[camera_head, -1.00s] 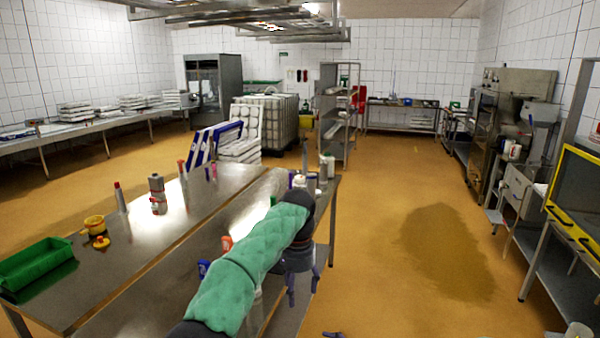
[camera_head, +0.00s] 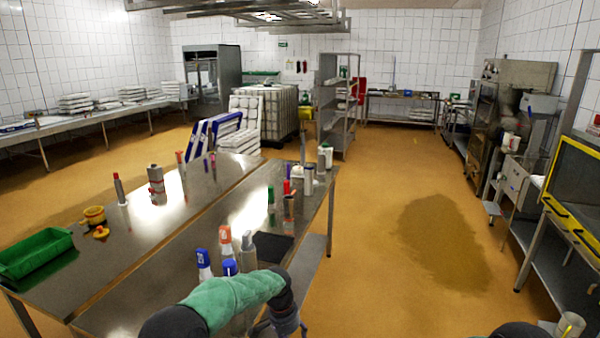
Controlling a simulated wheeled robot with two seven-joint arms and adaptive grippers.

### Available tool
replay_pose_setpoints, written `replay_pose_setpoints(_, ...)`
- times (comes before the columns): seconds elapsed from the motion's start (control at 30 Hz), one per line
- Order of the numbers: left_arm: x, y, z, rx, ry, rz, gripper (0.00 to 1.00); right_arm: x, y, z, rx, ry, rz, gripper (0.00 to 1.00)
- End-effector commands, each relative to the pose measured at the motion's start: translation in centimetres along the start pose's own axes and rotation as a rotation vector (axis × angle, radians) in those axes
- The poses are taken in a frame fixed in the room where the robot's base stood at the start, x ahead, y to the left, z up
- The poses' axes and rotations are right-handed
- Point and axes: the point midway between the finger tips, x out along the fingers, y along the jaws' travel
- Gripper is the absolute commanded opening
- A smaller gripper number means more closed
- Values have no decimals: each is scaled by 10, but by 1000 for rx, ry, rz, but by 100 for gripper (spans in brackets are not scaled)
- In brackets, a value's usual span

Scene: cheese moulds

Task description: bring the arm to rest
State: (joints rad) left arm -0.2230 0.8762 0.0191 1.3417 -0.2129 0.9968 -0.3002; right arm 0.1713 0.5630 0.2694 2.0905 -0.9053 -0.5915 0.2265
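My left arm, in a green quilted sleeve, comes in from the bottom left and bends over the near edge of the steel table (camera_head: 150,262). Its dark wrist and the upper part of my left gripper (camera_head: 282,328) show at the bottom edge. The fingertips are cut off by the frame, so I cannot tell how far they are apart. No held object shows. My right gripper is not in view; only a dark rounded part, possibly of my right arm, shows at the bottom right.
Just beyond my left arm stand a blue-labelled bottle (camera_head: 203,264), an orange-capped bottle (camera_head: 225,242) and a grey bottle (camera_head: 248,250). The floor (camera_head: 375,240) right of the table is clear.

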Motion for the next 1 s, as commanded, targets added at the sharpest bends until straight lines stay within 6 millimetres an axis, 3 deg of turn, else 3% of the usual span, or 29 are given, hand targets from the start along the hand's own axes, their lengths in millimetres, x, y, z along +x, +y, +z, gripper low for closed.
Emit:
replay_pose_setpoints(0.03,32,-1,18,-42,-1,27,68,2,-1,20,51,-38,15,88)
replay_pose_setpoints(0.2,112,6,74,-196,37,90,68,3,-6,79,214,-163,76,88)
replay_pose_setpoints(0.3,150,17,112,-298,55,122,68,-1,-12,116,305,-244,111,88)
replay_pose_setpoints(0.5,204,50,198,-523,85,167,68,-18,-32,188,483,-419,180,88)
replay_pose_setpoints(0.7,223,87,275,-727,104,178,68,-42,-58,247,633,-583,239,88)
replay_pose_setpoints(0.8,224,100,300,-796,109,175,68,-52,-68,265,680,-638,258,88)
replay_pose_setpoints(1.0,222,110,319,-850,115,169,68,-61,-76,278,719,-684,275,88)
